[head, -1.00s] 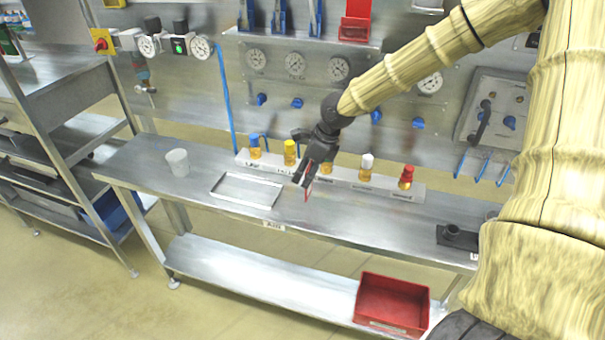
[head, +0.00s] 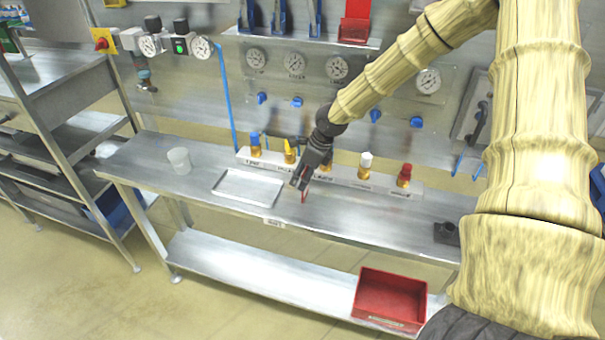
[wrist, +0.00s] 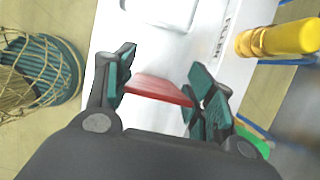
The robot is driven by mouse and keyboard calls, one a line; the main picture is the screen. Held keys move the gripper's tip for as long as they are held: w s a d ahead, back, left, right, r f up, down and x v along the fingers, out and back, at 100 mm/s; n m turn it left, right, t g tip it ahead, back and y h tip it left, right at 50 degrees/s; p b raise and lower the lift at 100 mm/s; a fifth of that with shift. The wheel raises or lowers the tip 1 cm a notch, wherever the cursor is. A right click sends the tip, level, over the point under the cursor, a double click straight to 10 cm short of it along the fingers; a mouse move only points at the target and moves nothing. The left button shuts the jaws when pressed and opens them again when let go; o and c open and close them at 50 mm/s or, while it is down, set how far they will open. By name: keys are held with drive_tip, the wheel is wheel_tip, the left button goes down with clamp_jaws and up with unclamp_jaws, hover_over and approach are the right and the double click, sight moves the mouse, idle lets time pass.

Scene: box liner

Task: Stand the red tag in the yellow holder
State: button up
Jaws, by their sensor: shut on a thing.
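My gripper (head: 303,185) is over the middle of the steel bench, near the front of the white labelled strip. In the wrist view my gripper (wrist: 158,88) is shut on the red tag (wrist: 158,90), a thin flat piece spanning its two fingers. In the head view the red tag (head: 304,196) shows as a small sliver below the fingers. A yellow-topped amber piece (head: 290,151) stands on the strip, behind and left of my gripper; it also shows at the right of the wrist view (wrist: 290,38), apart from the tag. I see no other clear yellow holder.
Blue-topped (head: 255,146), white-topped (head: 365,165) and red-topped (head: 404,176) pieces stand along the white strip (head: 335,176). My gripper hides part of another. A red bin (head: 390,300) sits below.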

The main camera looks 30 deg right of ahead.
drive_tip(key=shift+f, duration=0.1)
drive_tip(key=o, duration=1)
drive_tip(key=shift+c, duration=0.2)
